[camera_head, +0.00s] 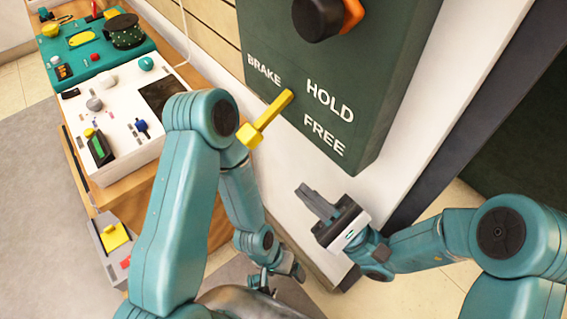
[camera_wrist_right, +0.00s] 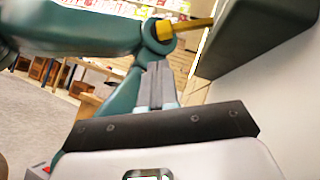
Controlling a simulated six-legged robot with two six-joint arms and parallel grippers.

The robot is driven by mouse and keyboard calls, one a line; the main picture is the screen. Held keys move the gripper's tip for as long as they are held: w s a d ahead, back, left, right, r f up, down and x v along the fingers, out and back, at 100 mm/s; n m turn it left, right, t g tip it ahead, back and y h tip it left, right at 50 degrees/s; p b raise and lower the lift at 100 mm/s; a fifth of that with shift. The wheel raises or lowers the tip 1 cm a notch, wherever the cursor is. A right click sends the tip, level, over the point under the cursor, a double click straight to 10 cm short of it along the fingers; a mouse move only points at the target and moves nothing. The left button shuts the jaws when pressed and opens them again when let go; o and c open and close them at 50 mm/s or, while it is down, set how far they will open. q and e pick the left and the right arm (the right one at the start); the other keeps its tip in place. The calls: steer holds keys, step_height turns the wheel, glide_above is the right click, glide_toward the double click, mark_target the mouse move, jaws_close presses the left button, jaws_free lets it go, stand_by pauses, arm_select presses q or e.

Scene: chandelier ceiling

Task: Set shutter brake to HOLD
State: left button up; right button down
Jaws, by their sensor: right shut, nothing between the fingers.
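The dark green brake box (camera_head: 375,75) is on the wall, lettered BRAKE, HOLD and FREE. Its yellow lever (camera_head: 266,118) sticks out beside the lettering, with its thick end toward the lower left. The lever also shows at the top of the right wrist view (camera_wrist_right: 187,26), beyond my fingers. My right gripper (camera_head: 312,196) is shut and empty, below the box and apart from the lever. In its wrist view the two fingers (camera_wrist_right: 158,80) lie together. My left gripper (camera_head: 268,282) hangs low at bottom centre, small and partly hidden; its jaws are unclear.
A black knob with orange (camera_head: 322,16) is higher on the box. At left, a wooden bench holds a white control panel (camera_head: 120,110) and a teal tray (camera_head: 85,62) with small items. My left arm stands between bench and lever. Pale wall lies below the box.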

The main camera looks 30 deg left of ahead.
mark_target(265, 119)
steer(key=x, duration=0.9)
steer(key=shift+a+r+b, duration=0.15)
steer(key=shift+a+b, duration=0.1)
steer(key=shift+b, duration=0.05)
steer(key=shift+w, duration=0.15)
